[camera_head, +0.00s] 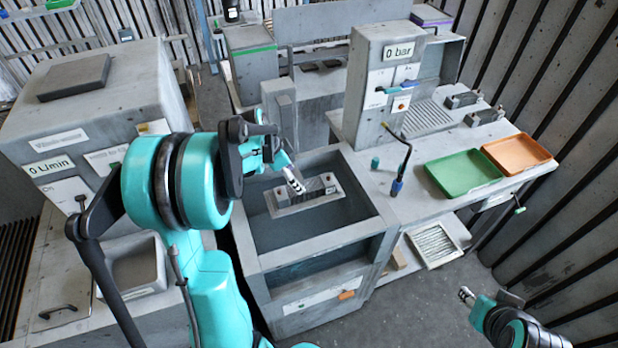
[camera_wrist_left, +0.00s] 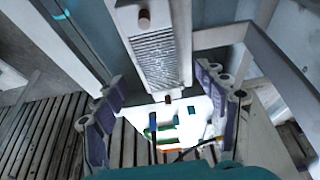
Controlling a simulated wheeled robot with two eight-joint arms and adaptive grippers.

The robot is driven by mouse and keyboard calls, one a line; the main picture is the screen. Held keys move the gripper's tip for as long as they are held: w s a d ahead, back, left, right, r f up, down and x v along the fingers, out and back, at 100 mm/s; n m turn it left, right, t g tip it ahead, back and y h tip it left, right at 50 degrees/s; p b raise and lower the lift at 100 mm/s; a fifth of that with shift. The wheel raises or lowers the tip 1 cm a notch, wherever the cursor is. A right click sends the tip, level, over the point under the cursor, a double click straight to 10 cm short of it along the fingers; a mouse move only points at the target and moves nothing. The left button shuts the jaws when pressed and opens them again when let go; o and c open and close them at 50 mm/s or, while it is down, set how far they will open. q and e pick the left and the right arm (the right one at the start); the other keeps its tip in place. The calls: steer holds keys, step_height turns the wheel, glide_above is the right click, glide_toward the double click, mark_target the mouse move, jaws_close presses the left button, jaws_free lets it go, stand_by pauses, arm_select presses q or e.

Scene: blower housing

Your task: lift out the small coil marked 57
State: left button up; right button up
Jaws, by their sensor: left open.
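A light grey block with a finned face, apparently a coil (camera_head: 320,187), lies in the open grey basin in the head view. In the left wrist view a finned block (camera_wrist_left: 160,58) with a brown knob stands ahead of the fingers. I cannot read a number 57 on either. My left gripper (camera_head: 293,181) is over the basin, and its tip overlaps the block in the head view. In the wrist view its fingers (camera_wrist_left: 165,103) are spread wide with nothing between them. My right gripper (camera_head: 467,296) is at the lower right, far from the basin; its jaw state is unclear.
On the bench to the right are a green tray (camera_head: 463,173), an orange tray (camera_head: 516,153) and a bent dark tool with a blue base (camera_head: 397,187).

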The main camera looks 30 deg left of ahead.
mark_target(304, 186)
arm_select(q)
steer(key=x, duration=0.2)
steer(key=b+x, duration=0.1)
steer(key=x, duration=0.2)
steer(key=b+x, duration=0.1)
steer(key=x, duration=0.1)
steer(key=shift+w+d+f, duration=0.2)
steer(key=shift+w+d, duration=0.05)
steer(key=shift+d, duration=0.1)
steer(key=shift+r, duration=0.1)
steer(key=shift+s, duration=0.1)
steer(key=c, duration=1.6)
steer(key=shift+r, duration=0.1)
steer(key=shift+c, duration=0.2)
step_height(304, 186, up, 4)
steer(key=shift+r+p, duration=0.25)
steer(key=shift+p, duration=0.5)
steer(key=s+d+r+p, duration=0.2)
steer(key=s+d+r, duration=0.4)
steer(key=s+d, duration=0.1)
steer(key=shift+s+d, duration=0.35)
steer(key=shift+d, duration=0.55)
